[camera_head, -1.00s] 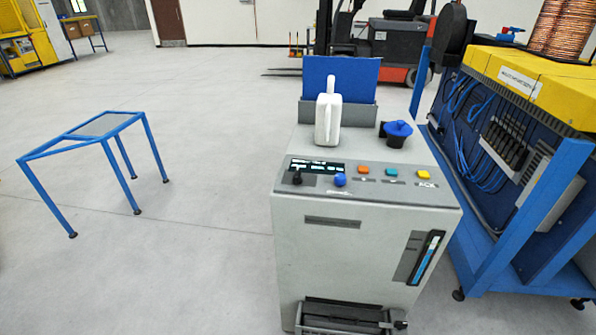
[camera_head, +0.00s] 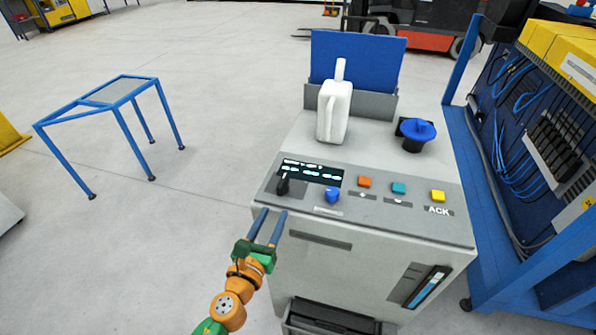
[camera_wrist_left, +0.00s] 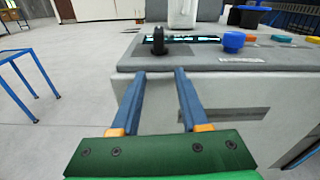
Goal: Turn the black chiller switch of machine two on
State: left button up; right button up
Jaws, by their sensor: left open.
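The black chiller switch (camera_head: 283,186) stands at the left end of the control panel on the grey machine (camera_head: 330,262). In the left wrist view the black switch (camera_wrist_left: 158,41) stands upright just beyond my fingertips, roughly in line with the gap between them. My left gripper (camera_head: 270,212) is open and empty, its blue fingers pointing at the panel's front left edge, short of the switch. The left wrist view also shows the gripper (camera_wrist_left: 160,76) with its two fingers apart. My right gripper is not in view.
A blue knob (camera_head: 333,195) sits right of the switch, then orange, teal and yellow buttons (camera_head: 438,196). A white jug (camera_head: 334,110) and a blue-capped filler (camera_head: 417,133) stand on top. A blue-framed table (camera_head: 112,92) is at left. A blue rack (camera_head: 520,195) is close at right.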

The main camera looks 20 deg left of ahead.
aim_at(279, 193)
pick_arm(q)
jog(key=r, duration=0.1)
jog(key=w+r+t, duration=0.1)
jog(key=r, duration=0.1)
jog(key=shift+w+m, duration=0.1)
jog(key=shift+m, duration=0.3)
jog(key=w, duration=0.6)
jog(key=shift+d+f, duration=0.1)
jog(key=shift+f, duration=0.15)
jog(key=shift+s, duration=0.1)
jog(key=shift+s, duration=0.1)
jog(key=shift+c, duration=0.2)
grip_shut()
